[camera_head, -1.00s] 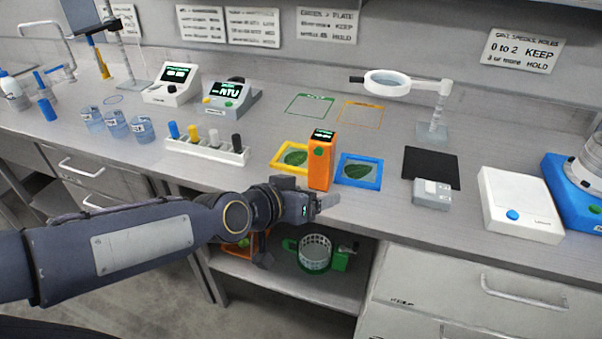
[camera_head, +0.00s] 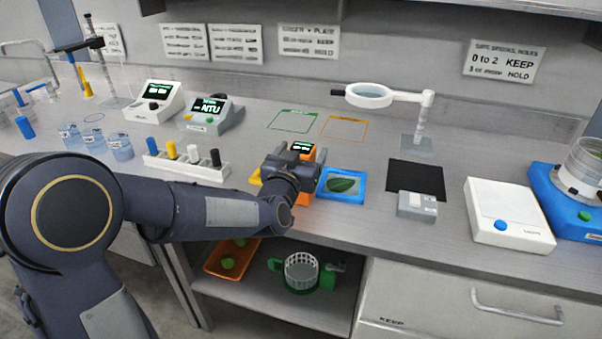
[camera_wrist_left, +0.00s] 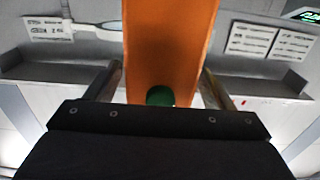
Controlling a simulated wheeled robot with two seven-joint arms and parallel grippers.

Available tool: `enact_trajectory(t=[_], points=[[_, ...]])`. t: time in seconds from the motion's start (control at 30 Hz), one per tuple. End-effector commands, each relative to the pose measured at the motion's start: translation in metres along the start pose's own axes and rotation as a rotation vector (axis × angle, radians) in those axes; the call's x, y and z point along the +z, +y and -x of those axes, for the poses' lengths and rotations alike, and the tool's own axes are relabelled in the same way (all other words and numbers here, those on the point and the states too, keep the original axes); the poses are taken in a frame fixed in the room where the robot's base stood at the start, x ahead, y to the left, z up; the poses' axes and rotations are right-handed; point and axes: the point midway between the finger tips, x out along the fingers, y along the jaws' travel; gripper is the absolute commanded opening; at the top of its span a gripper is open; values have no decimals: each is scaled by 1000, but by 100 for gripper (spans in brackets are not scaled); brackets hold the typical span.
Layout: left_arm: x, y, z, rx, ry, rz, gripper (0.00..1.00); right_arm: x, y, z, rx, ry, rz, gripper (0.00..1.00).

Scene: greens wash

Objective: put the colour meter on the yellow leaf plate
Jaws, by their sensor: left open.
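The orange colour meter (camera_head: 304,147), with a dark screen on top, stands upright on the bench, mostly hidden behind my left gripper. My left gripper (camera_head: 296,163) is open, with one finger on each side of the meter. In the left wrist view the meter (camera_wrist_left: 168,45) rises between the two fingers, with gaps showing beside it and its green button low down. The yellow leaf plate (camera_head: 255,178) shows only as a sliver left of my gripper; its leaf is hidden. My right gripper is out of view.
A blue plate with a leaf (camera_head: 342,185) lies just right of the meter. A rack of coloured pegs (camera_head: 187,166) stands to the left. A grey block (camera_head: 417,206), black mat (camera_head: 416,178) and magnifier (camera_head: 370,95) are to the right. Green and orange outlines lie behind.

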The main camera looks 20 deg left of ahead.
Motion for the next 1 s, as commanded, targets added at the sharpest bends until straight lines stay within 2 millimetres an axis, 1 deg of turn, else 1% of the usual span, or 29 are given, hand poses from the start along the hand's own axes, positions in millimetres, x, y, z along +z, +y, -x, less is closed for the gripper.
enact_trajectory(t=[0.03,0.13,0.37,0.47,0.9,1.0], points=[[0,0,-7,0,-1,-1,75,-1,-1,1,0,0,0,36],[0,0,-14,1,0,-1,75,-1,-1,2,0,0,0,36],[0,0,-16,1,0,0,75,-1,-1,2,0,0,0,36],[0,0,-16,1,0,0,65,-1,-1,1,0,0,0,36],[0,0,-16,1,1,0,7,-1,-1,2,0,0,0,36],[0,0,-16,1,1,0,6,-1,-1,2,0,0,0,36]])
